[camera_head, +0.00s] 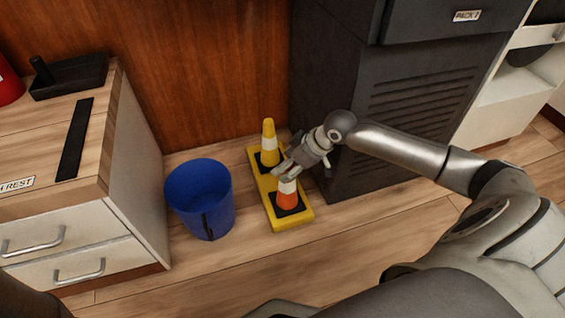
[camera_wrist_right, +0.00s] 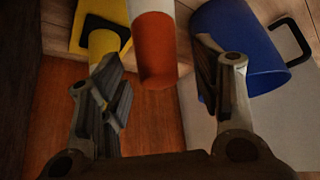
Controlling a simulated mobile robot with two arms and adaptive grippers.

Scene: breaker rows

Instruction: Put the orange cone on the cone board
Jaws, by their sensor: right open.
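The orange cone (camera_head: 287,199), with a white band, stands upright on the front black square of the yellow cone board (camera_head: 304,217). My right gripper (camera_head: 285,172) is just above it and hides its top in the head view. In the right wrist view the orange cone (camera_wrist_right: 154,45) lies ahead of and between the spread fingers (camera_wrist_right: 157,62), with no finger closed on it. A yellow cone (camera_head: 268,132) with a white band stands on the rear of the board. My left gripper is not in view.
A blue bin (camera_head: 200,195) stands left of the board. A wooden-topped drawer cabinet (camera_head: 130,200) is farther left. A dark vented cabinet (camera_head: 345,85) stands close on the right, and a wooden wall (camera_head: 200,60) is behind. The floor in front of the board is clear.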

